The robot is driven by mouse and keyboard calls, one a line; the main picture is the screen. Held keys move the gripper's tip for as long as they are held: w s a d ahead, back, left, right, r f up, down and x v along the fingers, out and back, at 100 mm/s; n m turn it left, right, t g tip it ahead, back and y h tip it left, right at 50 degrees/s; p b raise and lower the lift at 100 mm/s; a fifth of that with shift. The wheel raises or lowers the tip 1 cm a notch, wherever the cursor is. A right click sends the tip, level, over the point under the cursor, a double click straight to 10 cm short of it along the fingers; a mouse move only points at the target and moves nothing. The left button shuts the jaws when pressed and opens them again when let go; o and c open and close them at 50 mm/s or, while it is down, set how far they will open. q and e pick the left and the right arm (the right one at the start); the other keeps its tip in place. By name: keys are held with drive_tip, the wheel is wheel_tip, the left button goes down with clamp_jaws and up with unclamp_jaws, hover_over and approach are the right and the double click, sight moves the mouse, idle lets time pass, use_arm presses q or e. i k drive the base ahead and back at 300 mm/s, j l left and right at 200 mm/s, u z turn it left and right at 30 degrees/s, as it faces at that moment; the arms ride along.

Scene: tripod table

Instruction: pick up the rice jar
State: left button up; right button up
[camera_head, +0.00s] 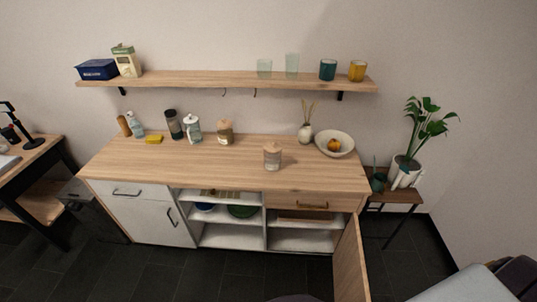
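A pale-filled jar with a wooden lid (272,157) stands upright near the middle of the wooden counter, closer to its front than the other jars. Its pale contents look like rice, but I cannot read a label. Another wooden-lidded jar (225,133) with brownish contents stands behind it to the left. A whitish jar (193,130) stands further left, beside a dark cylinder (173,124). Neither of my grippers shows in the head view, and nothing touches the jars.
The counter (215,172) has free room around the pale jar. A white bowl (345,139) and a small vase (305,133) stand behind it to the right. A shelf (215,80) runs above. A cabinet door (350,265) hangs open at the front right.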

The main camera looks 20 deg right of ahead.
sight(273, 162)
drive_tip(key=i+j+z, duration=0.15)
drive_tip(key=i+j, duration=0.3)
drive_tip(key=i+j+z, duration=0.15)
drive_tip(key=i+j, duration=0.25)
drive_tip(key=j, duration=0.25)
